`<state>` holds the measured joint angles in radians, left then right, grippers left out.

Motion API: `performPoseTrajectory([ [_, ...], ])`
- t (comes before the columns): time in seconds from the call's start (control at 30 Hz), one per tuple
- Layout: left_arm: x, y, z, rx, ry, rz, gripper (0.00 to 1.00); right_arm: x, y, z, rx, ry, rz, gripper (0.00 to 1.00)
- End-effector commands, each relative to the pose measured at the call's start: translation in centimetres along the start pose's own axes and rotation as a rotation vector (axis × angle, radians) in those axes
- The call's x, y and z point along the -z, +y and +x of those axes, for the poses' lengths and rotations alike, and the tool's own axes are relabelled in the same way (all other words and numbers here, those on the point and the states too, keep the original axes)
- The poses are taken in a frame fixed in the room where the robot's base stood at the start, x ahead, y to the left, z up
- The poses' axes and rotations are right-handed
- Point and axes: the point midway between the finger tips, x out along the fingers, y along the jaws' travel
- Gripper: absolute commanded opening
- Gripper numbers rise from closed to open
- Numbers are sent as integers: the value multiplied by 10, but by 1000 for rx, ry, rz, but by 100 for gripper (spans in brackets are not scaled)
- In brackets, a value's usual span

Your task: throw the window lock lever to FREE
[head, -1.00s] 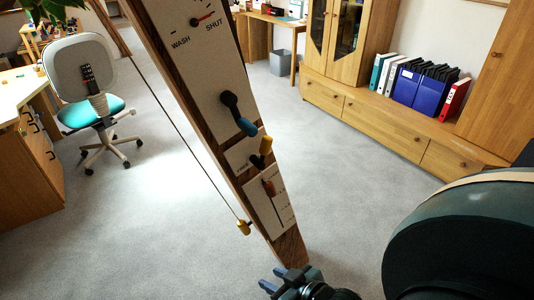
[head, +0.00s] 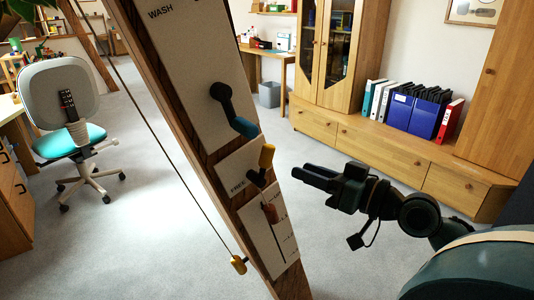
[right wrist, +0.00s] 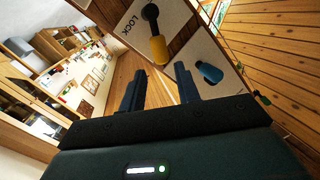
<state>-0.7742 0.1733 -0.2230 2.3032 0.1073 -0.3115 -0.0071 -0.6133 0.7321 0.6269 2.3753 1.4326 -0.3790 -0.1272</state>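The window lock lever (head: 267,157) has a yellow grip and a dark arm. It sits on a small white plate (head: 236,168) on the slanted timber brace, with FREE lettered at the plate's left. Its yellow grip points up, away from FREE. In the right wrist view the lever (right wrist: 157,47) hangs ahead of the fingers, beside the word LOCK. My right gripper (head: 299,170) is to the right of the lever, with a gap between them. Its fingers (right wrist: 160,82) are apart and empty. My left gripper is out of view.
A blue-gripped lever (head: 233,112) sits above the lock plate, and an orange-red slider handle (head: 269,212) below it. A cord with a yellow toggle (head: 238,265) hangs left of the brace (head: 181,139). Open carpet lies right of the brace, before the cabinets.

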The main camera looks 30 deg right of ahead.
Motion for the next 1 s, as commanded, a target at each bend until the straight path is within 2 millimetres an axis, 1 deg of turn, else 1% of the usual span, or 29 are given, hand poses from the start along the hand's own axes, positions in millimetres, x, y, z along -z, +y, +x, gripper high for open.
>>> performPoseTrajectory([
  [0.03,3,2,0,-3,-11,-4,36,6,-1,8,1,5,1,32],
  [0.5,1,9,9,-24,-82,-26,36,3,0,76,-1,5,3,32],
  [0.6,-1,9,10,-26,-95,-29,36,2,1,88,-3,4,3,32],
  [0.8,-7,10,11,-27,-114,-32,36,0,1,103,-2,1,2,32],
  [1.0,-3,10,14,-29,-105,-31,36,-1,1,106,-2,-1,2,32],
])
